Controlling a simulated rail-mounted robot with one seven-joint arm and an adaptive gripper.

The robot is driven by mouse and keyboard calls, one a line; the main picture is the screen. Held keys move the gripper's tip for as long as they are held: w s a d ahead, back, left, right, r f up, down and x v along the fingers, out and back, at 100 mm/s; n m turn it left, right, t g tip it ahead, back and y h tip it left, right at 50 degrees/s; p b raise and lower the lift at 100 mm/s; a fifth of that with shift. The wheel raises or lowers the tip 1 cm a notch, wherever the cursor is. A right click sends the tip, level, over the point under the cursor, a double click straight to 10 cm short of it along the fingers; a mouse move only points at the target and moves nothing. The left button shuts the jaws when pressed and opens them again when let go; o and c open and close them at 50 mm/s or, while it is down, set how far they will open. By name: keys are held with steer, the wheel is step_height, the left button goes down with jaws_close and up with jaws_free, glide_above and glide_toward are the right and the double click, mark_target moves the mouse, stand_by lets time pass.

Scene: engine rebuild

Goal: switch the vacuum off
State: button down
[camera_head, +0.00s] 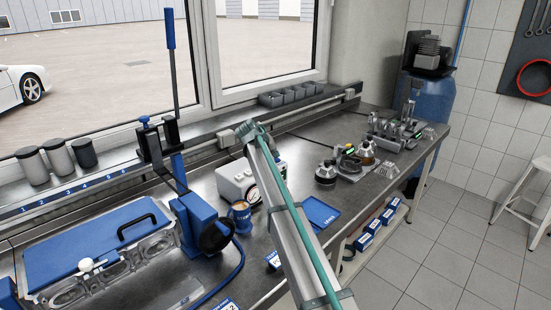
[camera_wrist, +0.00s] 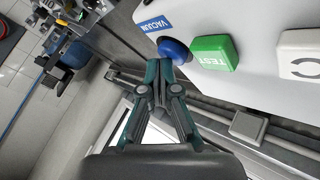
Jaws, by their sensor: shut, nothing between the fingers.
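A light grey tester box (camera_head: 234,182) with a round gauge (camera_head: 254,193) stands on the bench in the head view, partly behind my arm. In the wrist view its panel (camera_wrist: 238,18) carries a blue label reading VACUUM (camera_wrist: 153,24), with a round blue knob (camera_wrist: 174,48) beside it. A green TEST button (camera_wrist: 214,53) sits next to the knob. My gripper (camera_wrist: 160,68) is shut and empty, its fingertips right by the blue knob. I cannot tell whether they touch it. The fingers are not clear in the head view.
A blue lever press (camera_head: 198,222) and a tan-topped blue cup (camera_head: 241,216) stand left of my arm. A blue tray (camera_head: 319,212) lies to its right. Metal parts (camera_head: 347,162) stand farther back.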

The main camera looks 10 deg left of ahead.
steer(key=shift+r, duration=0.25)
steer(key=shift+r+p, duration=0.95)
steer(key=shift+r, duration=2.1)
